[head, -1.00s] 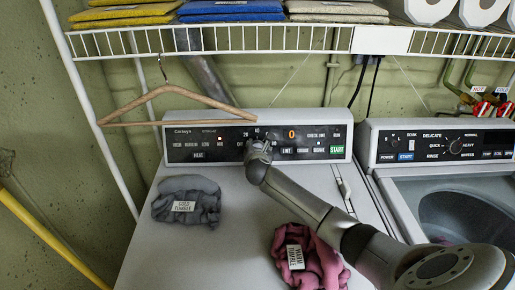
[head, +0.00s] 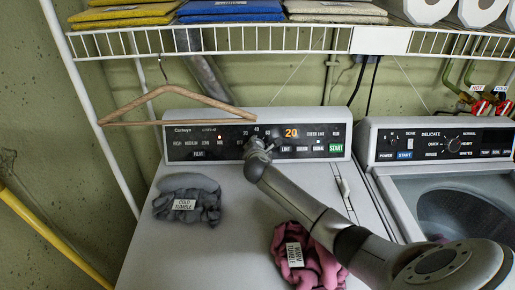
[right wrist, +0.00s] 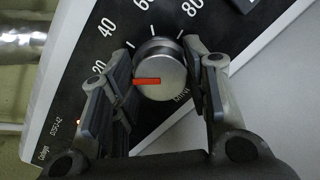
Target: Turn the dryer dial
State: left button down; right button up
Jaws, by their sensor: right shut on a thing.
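The dryer (head: 150,245) is white, with a black control panel (head: 185,155) along its back. Its display (head: 291,133) reads 20 in orange. The silver dial (right wrist: 165,62) has a red pointer (right wrist: 146,81), which points left, near the 20 mark on the scale. My right gripper (head: 257,146) reaches over the dryer top to the panel and covers the dial in the head view. In the right wrist view its fingers (right wrist: 158,66) stand on both sides of the dial, closed on it. My left gripper is not in view.
A grey cloth (head: 205,207) labelled cold tumble and a pink cloth (head: 308,268) labelled warm tumble lie on the dryer top. A wooden hanger (head: 175,95) hangs before the panel's left end. A wire shelf (head: 290,40) runs above. A washer (head: 380,185) stands at right.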

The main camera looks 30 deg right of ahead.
jog(key=o, duration=1)
jog(key=shift+s, duration=0.1)
jog(key=v, duration=1.1)
jog(key=shift+s+a+r, duration=0.2)
jog(key=shift+s+a, duration=0.05)
